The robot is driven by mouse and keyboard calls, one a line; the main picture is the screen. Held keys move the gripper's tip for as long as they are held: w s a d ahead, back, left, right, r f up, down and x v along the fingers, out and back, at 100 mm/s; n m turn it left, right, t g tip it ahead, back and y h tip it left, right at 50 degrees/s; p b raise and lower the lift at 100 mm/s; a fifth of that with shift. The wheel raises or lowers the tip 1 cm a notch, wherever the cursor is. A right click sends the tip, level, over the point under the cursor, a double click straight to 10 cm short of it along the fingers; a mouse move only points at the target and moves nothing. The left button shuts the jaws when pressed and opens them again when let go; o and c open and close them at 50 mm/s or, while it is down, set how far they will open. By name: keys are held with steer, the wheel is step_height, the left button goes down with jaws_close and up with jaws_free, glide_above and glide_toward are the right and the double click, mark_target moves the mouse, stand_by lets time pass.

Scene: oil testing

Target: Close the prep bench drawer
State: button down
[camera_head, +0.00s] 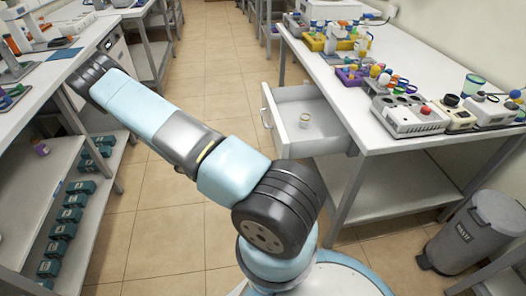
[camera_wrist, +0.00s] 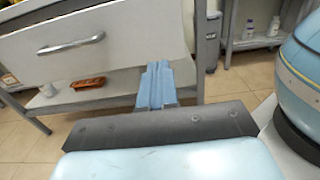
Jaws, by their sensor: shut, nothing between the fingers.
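The prep bench drawer (camera_head: 305,122) is pulled out from the white bench on the right in the head view. A white drawer front (camera_wrist: 70,48) with a metal handle (camera_wrist: 72,44) is ahead and to the left there. I cannot tell whether it is the same drawer. The fingertips appear below the handle's level, not on it. My gripper cannot be made out in the head view.
The right bench (camera_head: 410,150) carries test devices and bottles. A grey waste bin (camera_head: 478,232) stands beside it. The left shelving (camera_head: 40,190) holds several dark green items. Tiled floor is clear between the benches. An orange item (camera_wrist: 88,83) lies on a low shelf in the wrist view.

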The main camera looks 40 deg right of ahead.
mark_target(279, 149)
steer(key=x, duration=1.3)
steer(key=shift+s+d, duration=0.2)
steer(key=shift+d, duration=0.1)
